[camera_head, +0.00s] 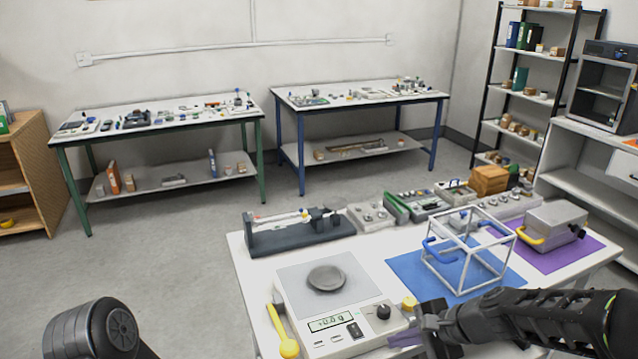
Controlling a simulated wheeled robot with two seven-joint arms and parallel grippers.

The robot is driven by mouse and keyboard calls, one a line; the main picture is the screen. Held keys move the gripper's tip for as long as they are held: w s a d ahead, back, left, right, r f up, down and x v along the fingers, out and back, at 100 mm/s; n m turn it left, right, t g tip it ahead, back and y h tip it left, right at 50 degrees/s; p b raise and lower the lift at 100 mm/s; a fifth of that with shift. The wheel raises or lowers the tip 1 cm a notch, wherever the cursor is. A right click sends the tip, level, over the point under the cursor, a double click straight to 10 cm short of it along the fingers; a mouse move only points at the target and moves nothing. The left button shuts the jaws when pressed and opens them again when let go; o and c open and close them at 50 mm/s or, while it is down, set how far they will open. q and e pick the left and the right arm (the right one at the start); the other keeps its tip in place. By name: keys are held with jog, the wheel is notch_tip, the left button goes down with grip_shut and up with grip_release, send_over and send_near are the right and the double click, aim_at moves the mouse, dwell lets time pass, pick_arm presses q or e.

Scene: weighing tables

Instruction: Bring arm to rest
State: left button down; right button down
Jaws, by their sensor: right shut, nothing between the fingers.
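My right arm comes in from the lower right, and its dark gripper (428,322) is shut and empty at the front right corner of the white digital scale (330,312). I cannot tell whether it touches the scale. The scale carries a round grey dish (326,278) that looks empty. A dark rounded part of my left arm shows at the lower left; its gripper is out of view.
A white wire cube frame (469,250) stands on a blue mat (408,272) close behind my right arm. A grey box (553,224) sits on a purple mat (590,250). A yellow spoon-like tool (283,335) lies left of the scale. Open floor lies to the left.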

jog(key=s+f+n+h, duration=0.2)
jog(key=s+f+n, duration=0.1)
jog(key=f, duration=0.6)
jog(key=s+f+n+h, duration=0.2)
jog(key=s+f+n, duration=0.15)
jog(key=f, duration=0.55)
jog(key=s+a+f+n+g, duration=0.1)
jog(key=s+a+f, duration=0.2)
jog(key=s, duration=0.3)
jog(key=s+a+f+n+g+y, duration=0.1)
jog(key=s+a+f+n+g, duration=0.1)
jog(key=s, duration=0.4)
jog(key=s+a+f+n+g, duration=0.1)
jog(key=s+a+f+n, duration=0.1)
jog(key=s+a+f, duration=0.2)
notch_tip(320, 180, down, 2)
jog(key=s, duration=0.3)
jog(key=shift+f, duration=0.15)
jog(key=shift+w, duration=0.1)
